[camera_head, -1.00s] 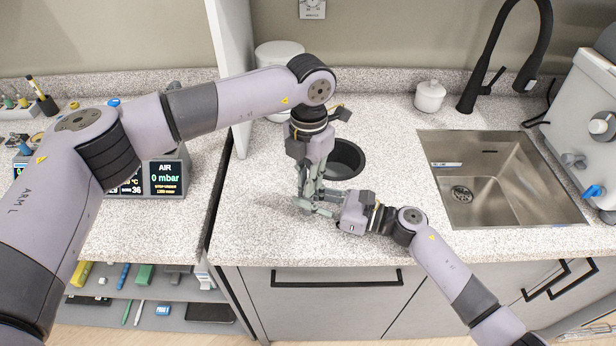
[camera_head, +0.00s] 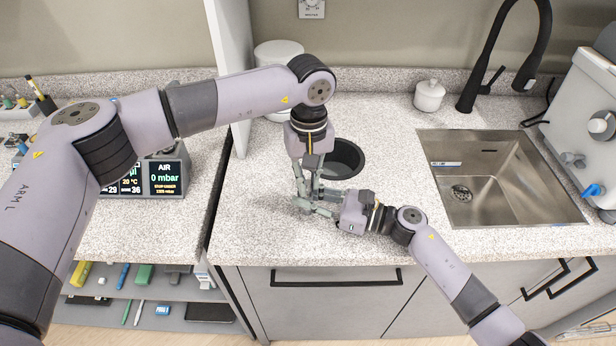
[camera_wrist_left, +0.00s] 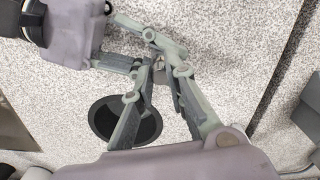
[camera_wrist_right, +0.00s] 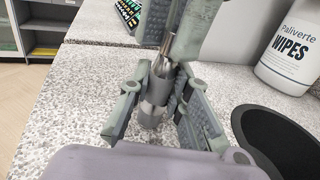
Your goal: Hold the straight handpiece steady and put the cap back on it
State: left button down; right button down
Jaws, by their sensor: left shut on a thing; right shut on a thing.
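The straight handpiece (camera_wrist_right: 154,112) is a silver metal piece standing upright in the right wrist view. My right gripper (camera_wrist_right: 157,100) is shut on its body and holds it from the side; in the head view this gripper (camera_head: 322,208) is low over the counter. My left gripper (camera_head: 312,197) points down from above, its fingertips close over the right one. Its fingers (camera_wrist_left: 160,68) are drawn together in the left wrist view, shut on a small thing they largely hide. I cannot clearly make out the cap, or whether it touches the handpiece.
A round dark opening (camera_head: 342,160) lies just behind the grippers. A white wipes tub (camera_wrist_right: 290,50) stands at the back. The steel sink (camera_head: 505,180) and black tap (camera_head: 510,50) are to the right. The left counter holds a display (camera_head: 160,178). Counter (camera_head: 390,140) between grippers and sink is clear.

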pick_arm(q)
jog(key=shift+m, duration=0.9)
jog(key=c, duration=1.5)
grip_release()
jog(key=shift+r, duration=0.1)
jog(key=r, duration=1.1)
jog(key=shift+w+r, duration=0.2)
jog(key=shift+r, duration=0.2)
pick_arm(e)
jog(key=c, duration=1.4)
grip_release()
